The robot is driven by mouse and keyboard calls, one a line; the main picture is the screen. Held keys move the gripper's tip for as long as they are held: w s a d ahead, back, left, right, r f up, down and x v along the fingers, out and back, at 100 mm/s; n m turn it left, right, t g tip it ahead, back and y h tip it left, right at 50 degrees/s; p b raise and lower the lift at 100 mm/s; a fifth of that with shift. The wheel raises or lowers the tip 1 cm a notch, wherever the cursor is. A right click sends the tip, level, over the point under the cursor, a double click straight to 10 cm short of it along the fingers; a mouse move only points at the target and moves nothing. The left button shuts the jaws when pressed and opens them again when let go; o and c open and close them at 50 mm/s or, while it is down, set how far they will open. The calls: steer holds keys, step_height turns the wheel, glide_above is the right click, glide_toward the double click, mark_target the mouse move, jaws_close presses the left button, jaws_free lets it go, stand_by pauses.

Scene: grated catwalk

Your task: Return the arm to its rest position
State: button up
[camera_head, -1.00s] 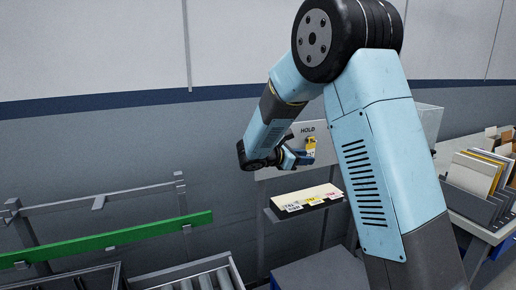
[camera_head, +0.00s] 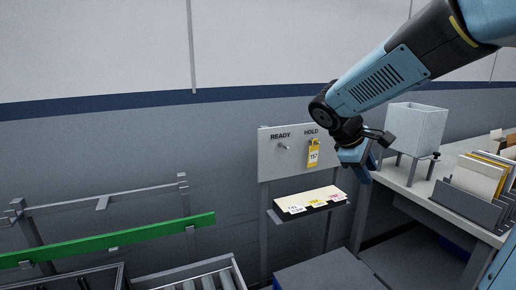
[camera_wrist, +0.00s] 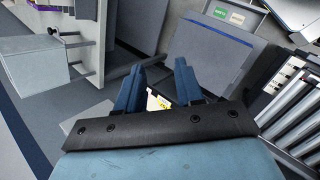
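My arm comes in from the upper right in the head view and is bent downward at its wrist. My gripper (camera_head: 357,172) points down, right of the board and in front of the bench. In the wrist view my gripper (camera_wrist: 160,84) has its two blue fingers apart, with nothing held between them. A yellow tag marked 157 (camera_head: 313,156) hangs under the word HOLD on the grey board (camera_head: 270,165), apart from my gripper. The peg under READY (camera_head: 284,146) is bare.
A small shelf (camera_head: 338,203) below the board holds labelled cards (camera_head: 308,199). A grey bin (camera_head: 415,130) and a file rack (camera_head: 468,203) stand on the bench at right. A green rail (camera_head: 110,240) and a roller conveyor (camera_head: 208,281) lie at left.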

steer(key=s+a+r+m+t+y, duration=0.1)
steer(key=s+a+m+y, duration=0.1)
steer(key=s, duration=0.6)
steer(key=s+a+r+m+t+y, duration=0.1)
steer(key=s+m+t+y, duration=0.1)
steer(key=s+m+y, duration=0.2)
steer(key=shift+s+a+m+y, duration=0.4)
steer(key=shift+s+m, duration=1.4)
steer(key=shift+s, duration=0.5)
steer(key=shift+s, duration=0.1)
